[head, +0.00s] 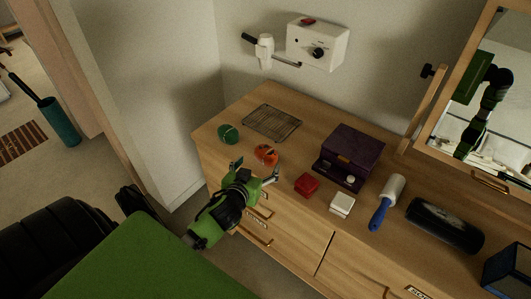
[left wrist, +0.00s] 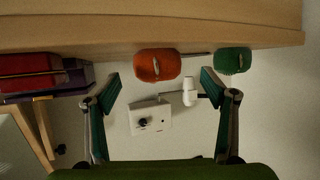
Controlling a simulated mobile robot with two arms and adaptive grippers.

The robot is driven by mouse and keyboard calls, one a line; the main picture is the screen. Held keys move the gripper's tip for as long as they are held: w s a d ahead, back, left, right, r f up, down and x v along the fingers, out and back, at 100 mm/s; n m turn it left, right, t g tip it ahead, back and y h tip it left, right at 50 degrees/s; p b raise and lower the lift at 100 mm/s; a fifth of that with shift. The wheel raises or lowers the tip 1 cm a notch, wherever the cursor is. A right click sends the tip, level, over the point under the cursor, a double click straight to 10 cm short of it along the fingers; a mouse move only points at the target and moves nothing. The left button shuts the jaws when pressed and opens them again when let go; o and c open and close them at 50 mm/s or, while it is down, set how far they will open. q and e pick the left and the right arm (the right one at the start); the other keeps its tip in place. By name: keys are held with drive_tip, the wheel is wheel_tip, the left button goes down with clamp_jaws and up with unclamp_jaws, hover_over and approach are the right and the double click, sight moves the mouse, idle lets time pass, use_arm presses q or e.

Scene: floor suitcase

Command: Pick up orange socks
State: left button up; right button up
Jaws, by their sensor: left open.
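The orange socks (head: 266,154) are a rolled bundle on the wooden dresser top, near its front-left edge. They also show in the left wrist view (left wrist: 157,65), with a pale mark across the middle. My left gripper (head: 256,171) is open and empty, just in front of the socks at the dresser's front edge. In the left wrist view its fingers (left wrist: 165,82) are spread wide, with the orange socks beyond and between them, nearer the left finger. No contact with the socks shows. My right gripper is not in view.
A green bundle (head: 228,133) lies left of the orange socks, and a wire rack (head: 272,122) lies behind. A purple box (head: 348,157), red box (head: 307,184), white box (head: 342,204) and lint roller (head: 387,202) stand to the right. A hair dryer unit (head: 318,42) hangs on the wall.

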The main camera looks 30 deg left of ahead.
sight(263, 159)
use_arm(q)
drive_tip(key=shift+x, duration=1.15)
drive_tip(key=shift+w, duration=0.35)
drive_tip(key=shift+w+p, duration=0.35)
drive_tip(key=shift+p, duration=0.05)
drive_tip(key=x, duration=0.3)
drive_tip(key=shift+w+p, duration=0.25)
drive_tip(key=shift+p, duration=0.15)
drive_tip(key=shift+w+f, duration=0.25)
drive_tip(key=shift+w, duration=0.15)
drive_tip(key=shift+c, duration=0.9)
drive_tip(key=c, duration=1)
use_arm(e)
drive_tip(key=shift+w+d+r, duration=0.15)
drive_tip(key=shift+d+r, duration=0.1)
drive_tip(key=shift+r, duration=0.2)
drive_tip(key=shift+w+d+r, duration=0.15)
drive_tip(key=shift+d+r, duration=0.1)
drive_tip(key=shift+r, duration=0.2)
